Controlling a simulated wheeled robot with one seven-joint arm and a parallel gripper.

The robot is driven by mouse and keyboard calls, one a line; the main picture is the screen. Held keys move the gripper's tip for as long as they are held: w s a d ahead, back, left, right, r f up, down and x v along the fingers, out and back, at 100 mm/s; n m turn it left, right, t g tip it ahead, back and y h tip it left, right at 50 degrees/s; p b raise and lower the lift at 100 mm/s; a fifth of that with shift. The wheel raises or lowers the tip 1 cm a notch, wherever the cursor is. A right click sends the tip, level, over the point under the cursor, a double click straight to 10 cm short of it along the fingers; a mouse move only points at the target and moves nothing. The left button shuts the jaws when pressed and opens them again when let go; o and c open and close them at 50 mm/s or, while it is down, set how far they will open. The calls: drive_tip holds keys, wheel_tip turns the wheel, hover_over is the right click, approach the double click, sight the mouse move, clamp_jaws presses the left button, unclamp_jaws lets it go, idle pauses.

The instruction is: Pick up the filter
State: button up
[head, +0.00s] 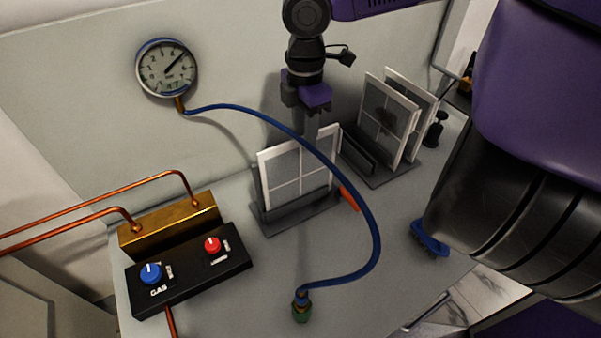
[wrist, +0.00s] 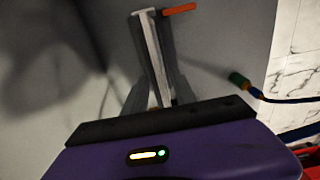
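A white-framed filter (head: 300,170) with a grey pane stands upright in a dark slotted stand (head: 291,217) in the middle of the bench. In the wrist view the filter (wrist: 152,55) is seen nearly edge-on from above, running down towards my gripper. My gripper (head: 311,130) points down at the filter's top edge, near its right end. The finger seen there is grey, and the other is hidden or overlapped. In the wrist view the dark bar of my gripper covers the filter's near end. I cannot tell whether the fingers touch the filter.
Two more framed panels (head: 387,120) stand in a second rack to the right. A blue hose (head: 372,215) arcs in front of the filter from a gauge (head: 166,69) to a green-ended fitting (head: 301,310). An orange piece (head: 349,199) lies beside the stand. A black control box (head: 190,270) is at left.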

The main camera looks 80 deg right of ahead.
drive_tip(key=shift+f, duration=1.15)
clamp_jaws()
drive_tip(key=shift+r, duration=0.15)
